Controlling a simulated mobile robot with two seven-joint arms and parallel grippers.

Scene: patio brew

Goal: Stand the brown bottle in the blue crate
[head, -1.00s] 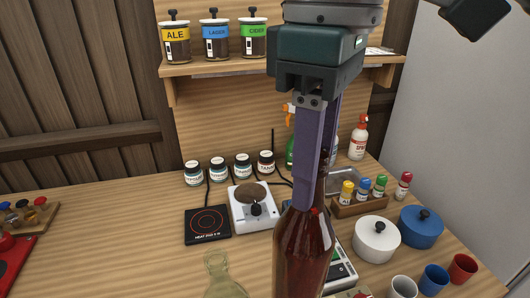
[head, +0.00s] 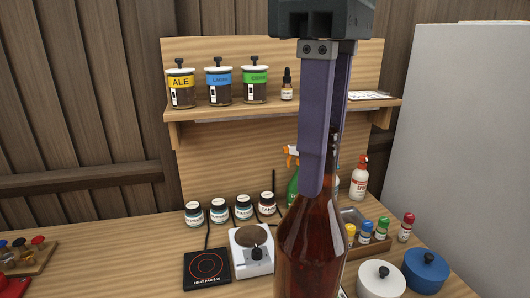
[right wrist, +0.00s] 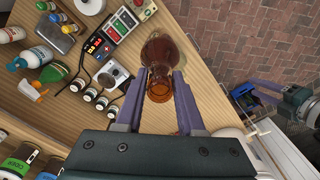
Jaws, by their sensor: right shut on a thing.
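The brown bottle (head: 312,250) is upright in the middle of the head view, its base cut off by the lower edge. My right gripper (head: 323,170) is shut on its neck from above. In the right wrist view the bottle (right wrist: 160,48) is seen down its open mouth, between the purple fingers of my right gripper (right wrist: 161,80). A dark gripper, seemingly my left one (right wrist: 250,92), shows at the right of the right wrist view; its jaws are too small to read.
The wooden worktop (head: 120,260) carries a hot plate (head: 207,268), a white stirrer (head: 252,250), several small jars, a spray bottle (head: 359,178), a white pot (head: 380,279) and a blue pot (head: 426,268). A shelf (head: 220,115) with labelled jars hangs behind.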

